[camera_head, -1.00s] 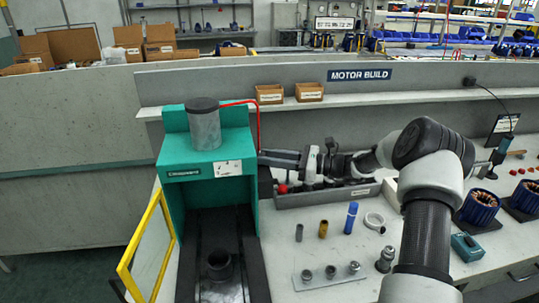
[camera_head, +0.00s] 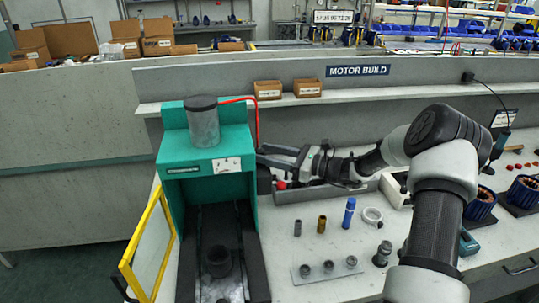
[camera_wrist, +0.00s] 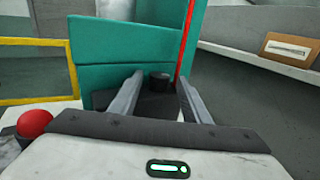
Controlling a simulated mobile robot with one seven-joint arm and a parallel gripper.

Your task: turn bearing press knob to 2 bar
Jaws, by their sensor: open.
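The teal bearing press (camera_head: 223,166) stands left of centre in the head view, with a grey cylinder on top. My gripper (camera_head: 263,156) reaches to its right side from the right, fingers pointing left at the press. In the wrist view the press's teal side (camera_wrist: 125,50) fills the upper middle. A short dark round knob (camera_wrist: 159,79) stands out there, between the open fingers of my gripper (camera_wrist: 160,76). No contact with it is visible. The knob is not clear in the head view, and its pointer and scale cannot be read.
A red ball-shaped knob (camera_wrist: 35,123) is close at lower left in the wrist view. A red hose (camera_wrist: 187,40) runs beside the fingers. The press's yellow-framed guard (camera_head: 148,245) stands open at left. Small parts stand on the bench (camera_head: 300,235) below my arm.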

